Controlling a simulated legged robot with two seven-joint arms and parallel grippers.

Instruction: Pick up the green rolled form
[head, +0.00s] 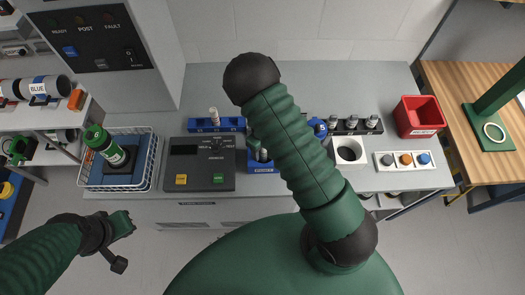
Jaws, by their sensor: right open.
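The green rolled form (105,147), a short green cylinder with a dark and white label, stands tilted in a white wire basket (82,178) at the left of the bench. My left gripper (122,243) is below and in front of the basket, over the floor, apart from the form and apparently empty; how far its fingers are spread is unclear. My right arm crosses the middle of the view.
A dark control box (200,164) stands right of the basket. Blue racks (207,125), a dark rack with several small bottles (357,124), a red bin (419,117) and a button panel (404,161) are on the bench (285,78). A shelf with a roll labelled BLUE (40,89) is left.

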